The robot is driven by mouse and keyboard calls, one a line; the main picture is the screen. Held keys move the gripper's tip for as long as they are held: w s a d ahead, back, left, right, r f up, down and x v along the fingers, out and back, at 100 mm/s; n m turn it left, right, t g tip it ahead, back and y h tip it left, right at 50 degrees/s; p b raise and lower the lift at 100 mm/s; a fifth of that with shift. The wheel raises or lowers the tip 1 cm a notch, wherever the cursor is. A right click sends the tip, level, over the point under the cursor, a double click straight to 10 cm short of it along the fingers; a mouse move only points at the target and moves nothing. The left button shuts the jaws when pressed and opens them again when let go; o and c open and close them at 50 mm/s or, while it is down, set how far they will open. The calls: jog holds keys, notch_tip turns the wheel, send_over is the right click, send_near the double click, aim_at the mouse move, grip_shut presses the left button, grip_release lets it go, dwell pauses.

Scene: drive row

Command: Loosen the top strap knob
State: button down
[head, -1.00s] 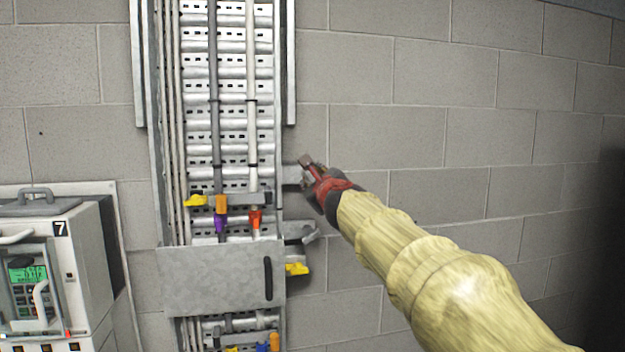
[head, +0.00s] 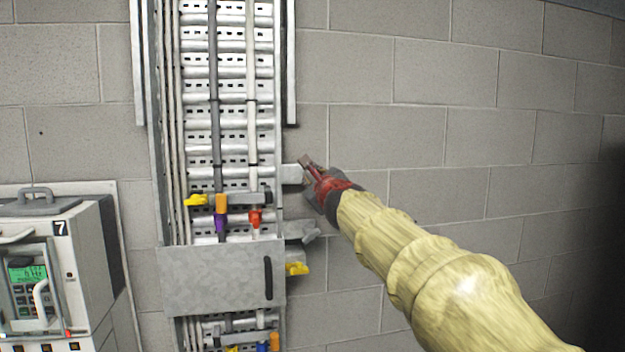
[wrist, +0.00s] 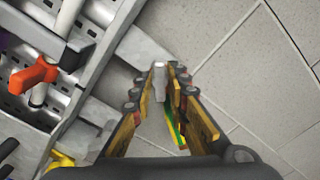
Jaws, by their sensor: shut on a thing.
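My gripper (head: 308,163) is at the right edge of the cable tray, by the upper grey bracket (head: 291,174). Its fingers, with yellow inner pads in the wrist view (wrist: 164,90), are shut on a narrow pale grey piece (wrist: 160,76) that I take to be the top strap knob. The fingers hide much of this knob, and its turn angle is hard to tell. The same bracket shows behind the fingertips in the wrist view (wrist: 143,48). In the head view the knob is too small and covered to make out.
A lower bracket (head: 299,231) and a yellow handle (head: 297,269) jut out below my gripper. On the tray are a red fitting (head: 255,217), a yellow handle (head: 195,200) and a grey cover box (head: 215,280). A cabinet marked 7 (head: 50,245) stands left. Bare block wall lies right.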

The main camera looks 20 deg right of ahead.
jog(key=shift+n, duration=0.3)
jog(key=n, duration=0.9)
jog(key=shift+f+b, duration=0.15)
jog(key=shift+b, duration=0.2)
jog(key=n, duration=0.5)
jog(key=shift+f+b, duration=0.1)
jog(key=shift+b, duration=0.2)
jog(key=n+b, duration=0.1)
jog(key=n, duration=0.4)
jog(key=shift+f+n, duration=0.1)
jog(key=shift+n, duration=0.2)
jog(key=c, duration=1.9)
grip_release()
